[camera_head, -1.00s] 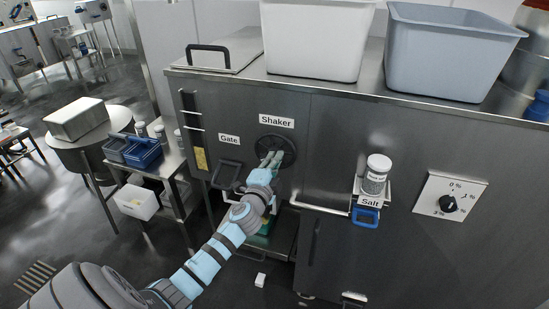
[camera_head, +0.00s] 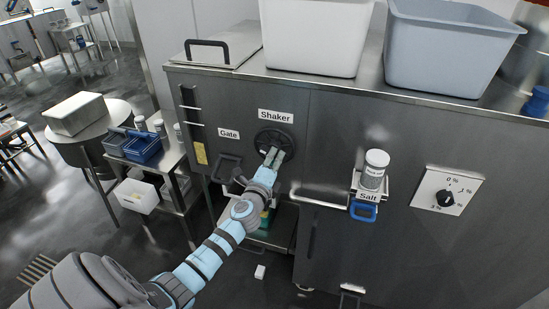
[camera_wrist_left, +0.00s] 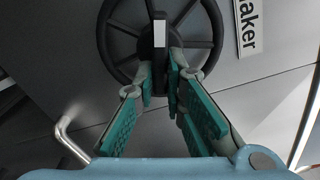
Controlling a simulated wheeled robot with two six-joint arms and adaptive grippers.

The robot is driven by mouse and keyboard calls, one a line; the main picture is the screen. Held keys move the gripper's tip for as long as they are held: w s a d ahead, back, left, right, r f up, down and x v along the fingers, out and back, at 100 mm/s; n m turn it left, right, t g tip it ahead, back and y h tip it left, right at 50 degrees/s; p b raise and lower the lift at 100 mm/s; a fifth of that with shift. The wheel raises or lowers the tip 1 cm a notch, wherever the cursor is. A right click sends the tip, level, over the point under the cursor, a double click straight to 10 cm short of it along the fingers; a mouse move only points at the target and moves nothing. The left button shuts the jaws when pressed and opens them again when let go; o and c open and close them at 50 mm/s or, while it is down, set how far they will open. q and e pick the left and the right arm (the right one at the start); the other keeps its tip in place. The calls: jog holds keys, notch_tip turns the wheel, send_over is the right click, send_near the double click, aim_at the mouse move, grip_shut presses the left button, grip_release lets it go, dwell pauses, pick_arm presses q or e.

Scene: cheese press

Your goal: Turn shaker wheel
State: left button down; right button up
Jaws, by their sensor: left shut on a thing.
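The shaker wheel (camera_head: 273,140) is a dark spoked disc on the steel front of the machine, just under the "Shaker" label (camera_head: 276,117). In the left wrist view the wheel (camera_wrist_left: 207,42) fills the top, with a dark bar-shaped hub (camera_wrist_left: 160,60) bearing a white mark. My left gripper (camera_head: 272,158) reaches the lower part of the wheel. Its green-padded fingers (camera_wrist_left: 166,88) are closed on the lower end of the hub bar, one on each side. The bar stands nearly upright in the wrist view. My right gripper is not in view.
The Gate handle (camera_head: 228,168) is left of the wheel. A salt jar (camera_head: 375,170) on a small holder and a percent dial (camera_head: 446,198) are at the right. White (camera_head: 312,40) and grey (camera_head: 446,50) tubs stand on top. A horizontal bar (camera_head: 320,199) sits low right of my gripper.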

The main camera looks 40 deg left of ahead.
pick_arm(q)
jog(key=shift+f, duration=0.1)
jog(key=c, duration=1.7)
grip_release()
jog(key=shift+o, duration=0.2)
jog(key=shift+s, duration=0.1)
jog(key=v, duration=1.2)
